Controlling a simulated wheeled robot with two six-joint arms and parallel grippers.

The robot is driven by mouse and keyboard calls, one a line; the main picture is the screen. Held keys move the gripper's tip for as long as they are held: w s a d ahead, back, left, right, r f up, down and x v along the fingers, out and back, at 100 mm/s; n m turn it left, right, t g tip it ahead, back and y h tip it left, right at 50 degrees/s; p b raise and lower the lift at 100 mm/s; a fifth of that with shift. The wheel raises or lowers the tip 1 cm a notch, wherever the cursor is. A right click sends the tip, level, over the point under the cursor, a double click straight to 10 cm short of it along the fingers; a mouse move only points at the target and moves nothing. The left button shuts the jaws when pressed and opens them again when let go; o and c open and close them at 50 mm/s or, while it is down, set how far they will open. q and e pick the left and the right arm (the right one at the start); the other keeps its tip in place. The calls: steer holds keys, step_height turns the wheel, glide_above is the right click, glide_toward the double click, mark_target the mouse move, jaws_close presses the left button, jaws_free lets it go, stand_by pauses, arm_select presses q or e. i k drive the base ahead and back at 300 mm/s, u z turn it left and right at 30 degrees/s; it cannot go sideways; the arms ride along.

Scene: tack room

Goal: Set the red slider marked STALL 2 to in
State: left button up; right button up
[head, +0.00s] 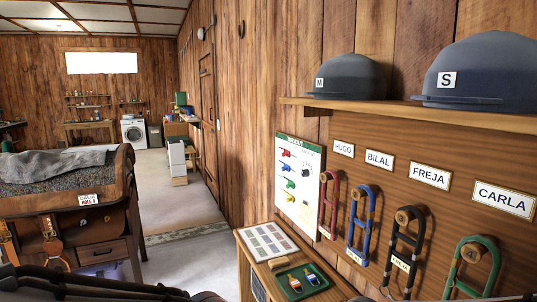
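I cannot make out a red slider marked STALL 2 anywhere in the head view. A dark arm link of mine crosses the bottom left edge, and a dark piece shows at the bottom right edge. Neither gripper's fingers are in view.
A cabinet (246,262) at the right wall bears a gridded sheet (266,242) and a green tray (301,282) with small items. Halters (359,225) hang under name plates and a helmet shelf (420,110). A saddle stand (120,195) is left; the floor (178,190) between is clear.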

mark_target(281, 152)
steer(key=u, duration=0.35)
steer(key=i, duration=0.45)
steer(key=u, duration=1)
steer(key=i, duration=1.75)
steer(key=z, duration=0.85)
steer(key=i, duration=0.6)
steer(key=z, duration=0.35)
